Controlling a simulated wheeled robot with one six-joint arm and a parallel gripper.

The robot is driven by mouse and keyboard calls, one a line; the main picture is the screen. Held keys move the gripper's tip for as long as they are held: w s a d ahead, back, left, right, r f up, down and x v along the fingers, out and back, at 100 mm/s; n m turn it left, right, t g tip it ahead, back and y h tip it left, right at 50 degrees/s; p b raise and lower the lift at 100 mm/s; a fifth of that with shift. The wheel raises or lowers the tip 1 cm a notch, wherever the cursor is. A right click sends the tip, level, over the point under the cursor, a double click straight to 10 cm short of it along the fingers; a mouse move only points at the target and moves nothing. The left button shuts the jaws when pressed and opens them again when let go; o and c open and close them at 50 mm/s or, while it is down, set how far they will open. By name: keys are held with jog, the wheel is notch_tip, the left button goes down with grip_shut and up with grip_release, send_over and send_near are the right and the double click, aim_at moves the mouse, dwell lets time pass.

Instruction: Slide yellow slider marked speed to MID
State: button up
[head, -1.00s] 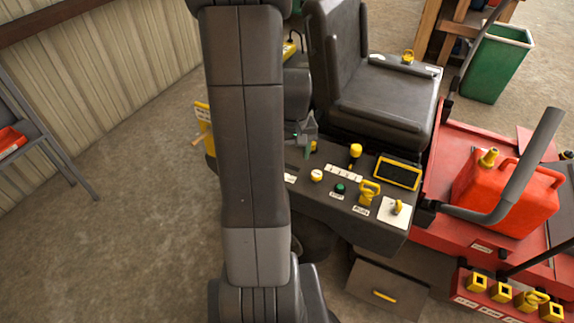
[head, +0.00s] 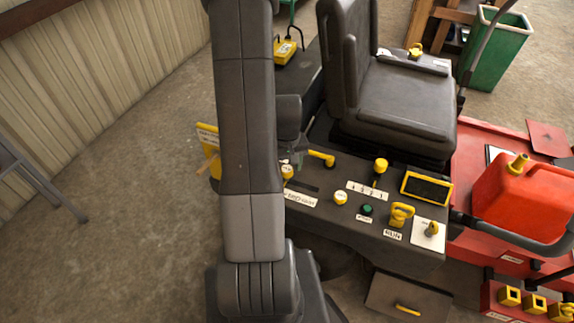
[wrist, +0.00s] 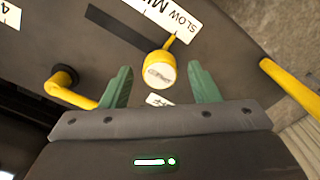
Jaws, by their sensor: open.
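The yellow speed slider knob (wrist: 159,72) shows in the wrist view, between the two green fingers of my gripper (wrist: 160,68). The fingers are open, with a gap on both sides of the knob. Its dark slot (wrist: 115,27) runs away to the upper left, and its white label (wrist: 172,16) reads SLOW and part of MID. The knob stands at the SLOW end. In the head view the knob (head: 287,173) shows just right of my arm, and the label (head: 302,200) is partly hidden by the arm. My gripper is mostly hidden there.
A yellow bent lever (head: 322,158) stands close behind the slot; it also shows in the wrist view (wrist: 66,82). A yellow-topped lever (head: 380,167), green button (head: 367,210) and yellow-framed display (head: 427,187) lie right. The seat (head: 405,95) rises behind the console.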

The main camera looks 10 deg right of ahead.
jog(key=shift+c, duration=0.2)
grip_shut()
jog(key=shift+s+d+b, duration=0.2)
jog(key=shift+s+d, duration=0.4)
jog(key=shift+d, duration=0.35)
jog(key=shift+s+d+b, duration=0.15)
jog(key=shift+s+d, duration=0.45)
jog(key=shift+d, duration=0.35)
jog(key=shift+o, duration=0.2)
grip_release()
notch_tip(320, 180, up, 14)
jog(key=p, duration=0.1)
jog(key=shift+p, duration=0.35)
jog(key=shift+f, duration=0.1)
